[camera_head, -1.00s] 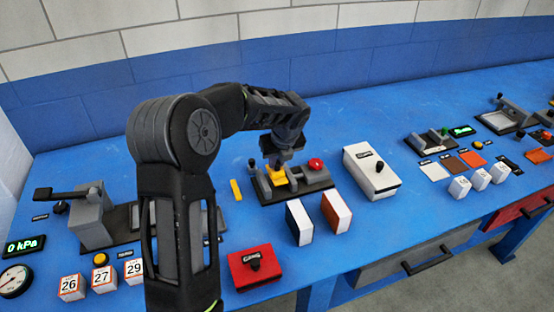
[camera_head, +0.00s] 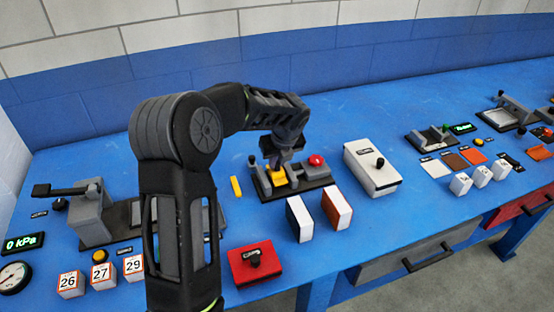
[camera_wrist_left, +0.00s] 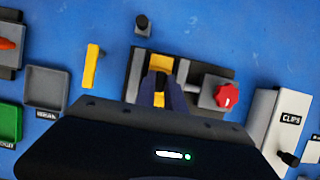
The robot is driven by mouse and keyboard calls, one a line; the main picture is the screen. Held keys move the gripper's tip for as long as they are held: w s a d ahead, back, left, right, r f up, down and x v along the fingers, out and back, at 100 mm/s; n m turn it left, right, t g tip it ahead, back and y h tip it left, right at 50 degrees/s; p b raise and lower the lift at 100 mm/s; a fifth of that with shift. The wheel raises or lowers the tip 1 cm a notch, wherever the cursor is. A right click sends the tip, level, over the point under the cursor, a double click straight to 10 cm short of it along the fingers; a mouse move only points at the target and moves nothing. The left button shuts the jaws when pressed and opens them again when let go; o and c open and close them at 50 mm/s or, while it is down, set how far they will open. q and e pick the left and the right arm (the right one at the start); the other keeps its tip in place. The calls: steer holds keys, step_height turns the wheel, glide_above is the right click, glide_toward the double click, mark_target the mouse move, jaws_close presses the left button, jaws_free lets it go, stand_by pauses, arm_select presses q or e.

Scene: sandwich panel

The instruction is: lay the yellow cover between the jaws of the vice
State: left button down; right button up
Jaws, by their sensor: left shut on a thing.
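The vice (camera_head: 311,173) has a dark base, grey jaws and a red knob (camera_head: 316,160) on its right. My left gripper (camera_head: 277,170) points down over the vice and is shut on the yellow cover (camera_head: 277,180). In the left wrist view the cover (camera_wrist_left: 160,66) shows between the grey jaws of the vice (camera_wrist_left: 138,66), partly hidden by the dark fingers (camera_wrist_left: 160,86). I cannot tell whether it rests on the vice base. My right gripper is not in view.
A separate yellow strip (camera_head: 236,187) lies left of the vice. Two upright blocks (camera_head: 300,218) stand in front, a white box (camera_head: 372,168) is at the right, and a red box (camera_head: 254,263) is nearer the front edge. The table behind the vice is clear.

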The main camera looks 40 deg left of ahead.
arm_select(q)
steer(key=shift+f, duration=0.3)
stand_by(0.5)
steer(key=shift+f, duration=0.5)
steer(key=shift+f, duration=0.1)
stand_by(0.4)
steer(key=shift+f, duration=0.35)
stand_by(0.5)
stand_by(0.4)
